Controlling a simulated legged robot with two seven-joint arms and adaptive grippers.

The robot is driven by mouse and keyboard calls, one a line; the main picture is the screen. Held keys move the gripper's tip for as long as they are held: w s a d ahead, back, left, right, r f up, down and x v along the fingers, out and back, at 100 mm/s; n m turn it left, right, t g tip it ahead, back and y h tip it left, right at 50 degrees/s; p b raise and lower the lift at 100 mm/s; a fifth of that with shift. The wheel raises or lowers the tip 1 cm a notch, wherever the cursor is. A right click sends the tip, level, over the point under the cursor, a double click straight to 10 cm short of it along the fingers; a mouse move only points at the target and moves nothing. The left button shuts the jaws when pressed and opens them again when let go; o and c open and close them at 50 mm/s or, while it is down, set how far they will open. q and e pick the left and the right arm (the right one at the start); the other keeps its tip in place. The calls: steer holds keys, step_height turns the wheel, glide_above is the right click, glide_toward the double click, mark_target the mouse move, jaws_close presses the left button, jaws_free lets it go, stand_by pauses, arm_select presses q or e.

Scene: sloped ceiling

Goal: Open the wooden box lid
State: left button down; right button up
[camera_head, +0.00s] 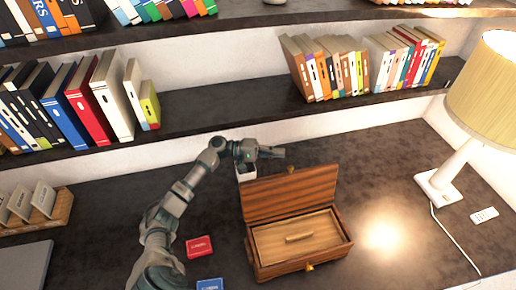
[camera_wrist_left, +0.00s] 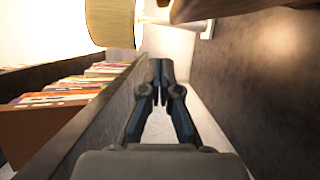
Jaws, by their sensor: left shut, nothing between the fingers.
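The wooden box (camera_head: 300,268) stands on the dark desk, right of centre in the head view. Its lid (camera_head: 290,192) is raised and stands up along the back edge, with a small brass catch on its top edge. Inside the box lies a lighter wooden panel (camera_head: 275,243) with a bar handle. My left gripper (camera_head: 281,152) is behind the raised lid, just beyond its top edge, and looks empty. In the left wrist view its fingers (camera_wrist_left: 160,70) are shut together. A brown edge at the top of that view may be the lid. My right gripper is not in view.
A lamp (camera_head: 458,150) and a remote (camera_head: 484,214) are at the right. A red box (camera_head: 200,246) and a blue box (camera_head: 209,285) lie left of the wooden box. A shelf of books (camera_head: 355,65) runs behind.

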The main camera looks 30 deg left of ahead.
mark_target(285, 174)
arm_select(q)
steer(key=s+d+p, duration=0.1)
steer(key=d, duration=0.1)
steer(key=s+d+r+m+p, duration=0.1)
steer(key=s+d, duration=0.1)
steer(key=d, duration=0.1)
steer(key=s+d+r+m+p, duration=0.1)
steer(key=s+d, duration=0.1)
steer(key=shift+s+d+r+y, duration=0.15)
steer(key=shift+s+y, duration=0.1)
steer(key=shift+y, duration=0.15)
steer(key=shift+s+d, duration=0.1)
steer(key=shift+d, duration=0.05)
steer(key=shift+a+f, duration=0.2)
steer(key=shift+a, duration=1.15)
steer(key=v, duration=1.1)
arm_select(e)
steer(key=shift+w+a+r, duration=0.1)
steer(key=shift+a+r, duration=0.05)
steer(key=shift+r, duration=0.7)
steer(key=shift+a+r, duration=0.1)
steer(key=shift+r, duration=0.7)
